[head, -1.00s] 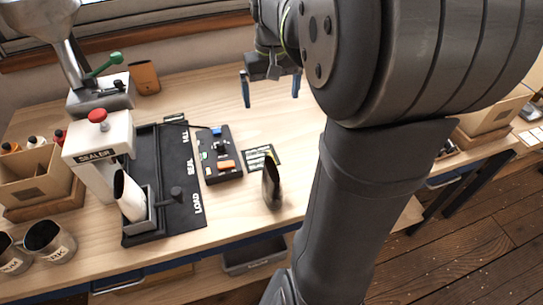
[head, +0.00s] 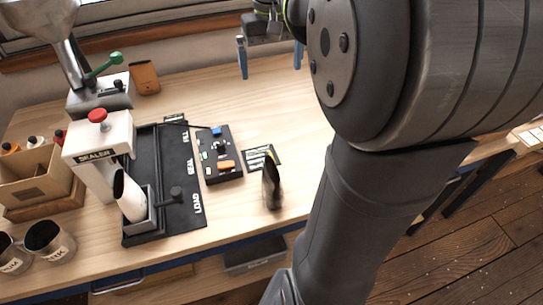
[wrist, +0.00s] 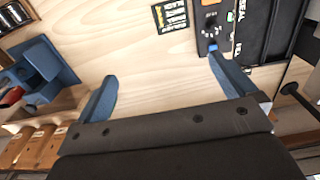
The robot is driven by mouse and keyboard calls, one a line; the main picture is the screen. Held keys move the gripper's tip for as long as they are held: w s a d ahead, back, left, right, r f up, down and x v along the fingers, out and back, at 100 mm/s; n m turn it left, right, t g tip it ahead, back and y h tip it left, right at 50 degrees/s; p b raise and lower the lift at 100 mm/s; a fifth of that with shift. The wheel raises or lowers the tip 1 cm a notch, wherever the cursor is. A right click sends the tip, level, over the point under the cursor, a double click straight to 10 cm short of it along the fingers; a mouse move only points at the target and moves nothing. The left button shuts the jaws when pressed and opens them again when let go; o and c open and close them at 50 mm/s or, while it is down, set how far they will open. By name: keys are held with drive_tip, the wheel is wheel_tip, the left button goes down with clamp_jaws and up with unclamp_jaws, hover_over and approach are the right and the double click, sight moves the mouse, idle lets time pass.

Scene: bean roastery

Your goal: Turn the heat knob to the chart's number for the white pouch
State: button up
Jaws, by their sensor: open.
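The control box (head: 208,172) sits mid-table, with a dark knob (head: 221,148), a blue button and orange and green parts on top. I cannot read the knob's setting. The chart (head: 252,159) is a small dark card right of the box, its text too small to read. The white pouch (head: 129,198) stands tilted in a holder by the sealer. My gripper (head: 270,60) is open and empty, beyond the box and chart in the head view. In the wrist view my gripper (wrist: 163,70) has bare table between its fingers; the box (wrist: 203,40) and chart (wrist: 171,15) show at the top.
The white sealer (head: 95,150) with a red knob and a black track mat (head: 180,217) marked LOAD, SEAL, FILL lie left of the box. Metal cups (head: 48,242) stand front left. The table behind the box is clear.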

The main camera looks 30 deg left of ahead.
drive_tip(key=shift+r, duration=0.95)
drive_tip(key=c, duration=1.2)
drive_tip(key=shift+o, duration=0.2)
drive_tip(key=n+h, duration=0.2)
drive_tip(key=n, duration=0.2)
hover_over(220, 143)
drive_tip(key=w+d, duration=0.3)
drive_tip(key=w, duration=0.2)
wheel_tip(220, 143, down, 5)
drive_tip(key=s+a+f+n+h, duration=0.3)
drive_tip(key=s+a+f+n, duration=0.3)
drive_tip(key=a, duration=0.4)
drive_tip(key=shift+m+y, duration=0.3)
drive_tip(key=shift+m, duration=0.2)
drive_tip(key=x, duration=1.2)
drive_tip(key=w+x, duration=0.1)
drive_tip(key=x, duration=0.4)
drive_tip(key=shift+f, duration=0.4)
drive_tip(key=c, duration=1)
